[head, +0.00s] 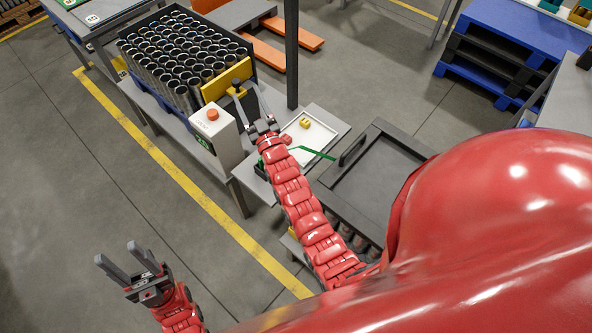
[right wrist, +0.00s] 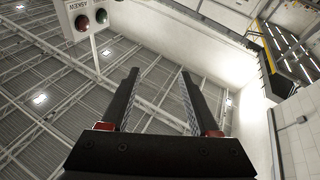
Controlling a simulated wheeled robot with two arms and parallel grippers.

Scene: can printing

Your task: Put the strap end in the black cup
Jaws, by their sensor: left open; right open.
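A green strap (head: 316,153) lies across the edge of the white tray, its free end pointing right. Its other end runs behind my right arm, beside a small dark green-edged thing (head: 262,164) that my arm partly hides. I cannot tell whether that is the black cup. My right gripper (head: 250,92) is open beyond the strap, near the yellow plate at the can crate's end. In the right wrist view its two fingers (right wrist: 161,100) are apart with nothing between them. My left gripper (head: 123,252) is open and empty over the floor at the lower left.
A dark crate of upright cans (head: 122,47) has a yellow plate (head: 214,88) at its near end. A white control box (head: 226,139) with an orange button stands beside it. The white tray (head: 322,134) holds a yellow piece (head: 304,123). A dark tray (head: 378,180) is at right.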

